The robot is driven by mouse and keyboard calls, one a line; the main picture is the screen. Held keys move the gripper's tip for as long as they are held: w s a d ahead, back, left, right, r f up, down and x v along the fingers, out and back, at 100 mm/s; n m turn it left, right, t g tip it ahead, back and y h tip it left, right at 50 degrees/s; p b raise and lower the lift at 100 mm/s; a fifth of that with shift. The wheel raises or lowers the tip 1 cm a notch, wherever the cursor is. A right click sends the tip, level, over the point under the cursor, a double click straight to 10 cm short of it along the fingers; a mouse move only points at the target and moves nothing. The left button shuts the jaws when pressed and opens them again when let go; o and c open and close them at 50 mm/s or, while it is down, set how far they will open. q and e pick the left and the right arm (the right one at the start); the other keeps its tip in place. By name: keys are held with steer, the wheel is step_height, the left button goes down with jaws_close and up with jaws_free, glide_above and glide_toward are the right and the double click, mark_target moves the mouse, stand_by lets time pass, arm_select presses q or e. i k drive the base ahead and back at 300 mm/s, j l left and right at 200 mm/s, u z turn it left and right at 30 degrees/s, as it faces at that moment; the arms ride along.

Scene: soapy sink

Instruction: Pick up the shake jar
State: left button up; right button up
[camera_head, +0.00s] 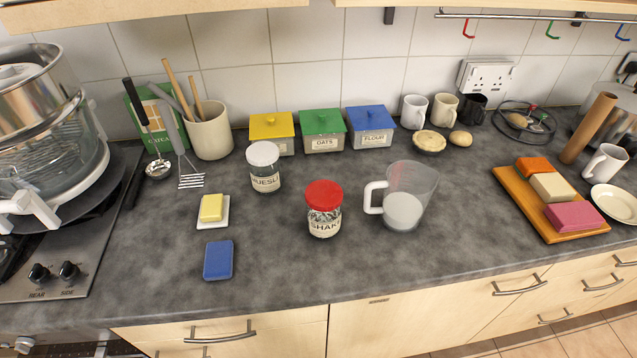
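The shake jar (324,210) stands upright on the grey countertop (290,265), near the middle of the head view. It is a clear jar with a red lid and a white label reading SHAKE. Nothing stands in front of it. Neither of my grippers shows in this view.
A measuring jug (405,198) with white contents stands close to the jar's right. A white-lidded muesli jar (264,167) stands behind left. A butter dish (213,210) and a blue block (218,260) lie to the left. The counter in front of the jar is clear.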

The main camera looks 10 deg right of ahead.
mark_target(320, 226)
steer(key=j+z, duration=0.1)
steer(key=z, duration=0.3)
steer(key=k+z, duration=0.15)
steer(key=z, duration=0.25)
steer(key=k+j+z, duration=0.1)
steer(key=z, duration=0.3)
steer(key=k+z, duration=0.1)
steer(key=z, duration=0.3)
steer(key=k, duration=0.55)
steer(key=i+j, duration=0.15)
steer(key=i, duration=0.35)
steer(key=z, duration=0.05)
